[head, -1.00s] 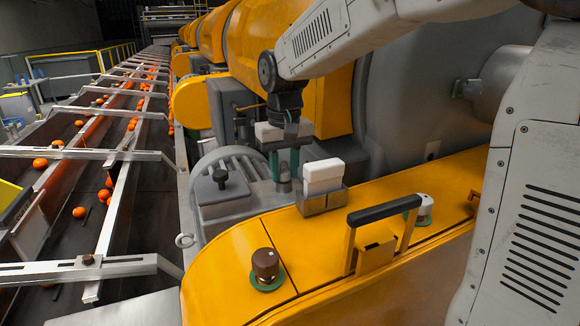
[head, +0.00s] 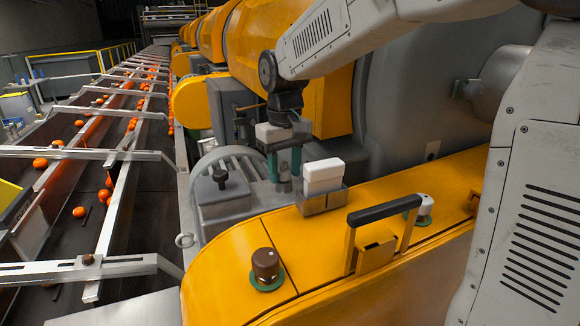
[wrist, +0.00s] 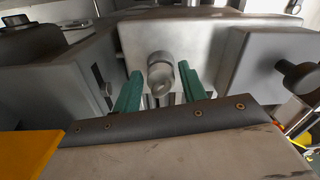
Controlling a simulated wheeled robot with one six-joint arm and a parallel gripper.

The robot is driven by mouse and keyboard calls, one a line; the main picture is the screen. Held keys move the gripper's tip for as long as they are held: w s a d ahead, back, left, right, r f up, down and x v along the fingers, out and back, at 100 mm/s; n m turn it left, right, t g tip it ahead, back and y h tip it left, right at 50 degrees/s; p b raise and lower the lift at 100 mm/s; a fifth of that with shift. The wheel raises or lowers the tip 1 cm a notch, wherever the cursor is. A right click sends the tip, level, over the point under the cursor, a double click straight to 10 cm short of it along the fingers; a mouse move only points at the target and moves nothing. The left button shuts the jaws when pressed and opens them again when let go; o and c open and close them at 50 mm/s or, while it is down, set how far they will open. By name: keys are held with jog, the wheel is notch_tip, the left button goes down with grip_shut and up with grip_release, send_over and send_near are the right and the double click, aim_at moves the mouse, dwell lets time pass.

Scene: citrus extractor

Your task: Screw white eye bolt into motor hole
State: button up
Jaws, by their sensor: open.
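The white eye bolt (wrist: 160,72) shows in the wrist view as a pale grey-white cylindrical piece with a ring end, standing against the grey motor top. My gripper (wrist: 160,92) is open, with one green finger on each side of it. I cannot tell whether either finger touches it. In the head view my gripper (head: 284,174) points down over the back of the grey ribbed motor (head: 228,200), with a small grey piece between the fingers. The motor hole is not visible, and I cannot tell how deep the bolt sits.
A white block (head: 323,170) stands in a metal holder on the yellow cover (head: 225,275), right of my gripper. A black handle (head: 384,209), a brown knob (head: 265,264) and a white knob (head: 426,204) rise from the cover. A dark knob (head: 220,177) tops the motor box. Oranges lie on the left conveyor.

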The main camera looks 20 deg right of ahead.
jog(key=shift+n, duration=0.6)
jog(key=shift+d+n, duration=0.1)
jog(key=shift+n, duration=0.8)
jog(key=shift+n, duration=0.8)
jog(key=shift+w+n, duration=0.1)
jog(key=shift+n, duration=0.8)
jog(key=shift+d+n, duration=0.1)
jog(key=shift+n, duration=0.7)
